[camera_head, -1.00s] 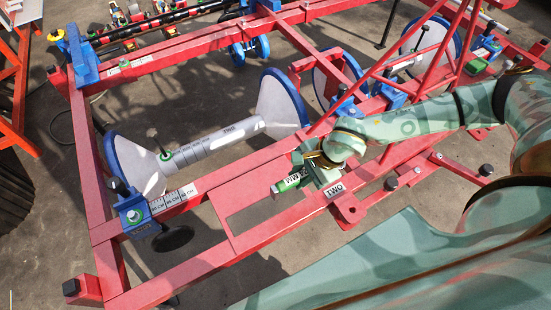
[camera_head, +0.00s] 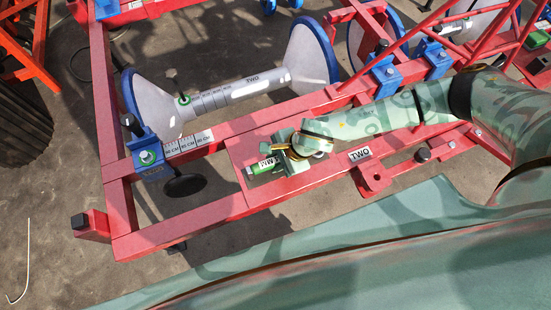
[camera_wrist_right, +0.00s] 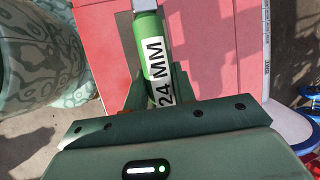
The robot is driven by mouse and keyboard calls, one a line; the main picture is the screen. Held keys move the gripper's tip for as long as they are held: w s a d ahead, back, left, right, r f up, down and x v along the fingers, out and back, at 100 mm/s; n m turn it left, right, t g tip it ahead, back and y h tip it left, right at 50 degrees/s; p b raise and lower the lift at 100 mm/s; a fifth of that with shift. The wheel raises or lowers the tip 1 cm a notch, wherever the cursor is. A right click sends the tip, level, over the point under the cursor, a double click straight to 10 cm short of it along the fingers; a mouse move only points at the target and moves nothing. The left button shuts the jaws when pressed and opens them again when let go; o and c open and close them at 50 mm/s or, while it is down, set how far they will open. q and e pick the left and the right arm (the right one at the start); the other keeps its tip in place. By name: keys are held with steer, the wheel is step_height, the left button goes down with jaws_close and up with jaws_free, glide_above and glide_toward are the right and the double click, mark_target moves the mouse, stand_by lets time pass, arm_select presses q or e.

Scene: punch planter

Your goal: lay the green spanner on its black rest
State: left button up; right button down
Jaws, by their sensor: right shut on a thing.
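The green spanner (camera_head: 251,171) is in my right gripper (camera_head: 281,160), over the red plate of the frame in the head view. In the right wrist view the spanner (camera_wrist_right: 154,45) has a green handle with a white "24 MM" label and a silver part at the top edge. The fingers of the right gripper (camera_wrist_right: 157,85) are shut on the handle from both sides. Whether the spanner touches the plate, I cannot tell. I cannot make out the black rest in either view. My left gripper is out of view.
The red plate (camera_head: 240,150) joins two red rails. A grey roller (camera_head: 240,88) with blue-rimmed white discs lies behind it. A blue clamp (camera_head: 148,150) with a black knob (camera_head: 185,186) stands at left. A "TWO" label (camera_head: 360,154) is on the front rail.

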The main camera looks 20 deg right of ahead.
steer(key=c, duration=1.1)
jaws_free()
steer(key=shift+c, duration=0.2)
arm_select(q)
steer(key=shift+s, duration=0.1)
arm_select(e)
steer(key=shift+f+b, duration=0.25)
steer(key=shift+b, duration=0.15)
steer(key=p+v, duration=0.1)
steer(key=v, duration=0.1)
steer(key=p+v, duration=0.1)
steer(key=v, duration=0.1)
steer(key=w+p+v, duration=0.1)
steer(key=v, duration=0.1)
steer(key=shift+a+r, duration=0.25)
arm_select(q)
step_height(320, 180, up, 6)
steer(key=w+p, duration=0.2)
steer(key=p, duration=0.2)
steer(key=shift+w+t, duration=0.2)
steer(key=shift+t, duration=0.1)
arm_select(e)
steer(key=v, duration=1)
steer(key=shift+s+d+r, duration=0.15)
steer(key=shift+d, duration=0.05)
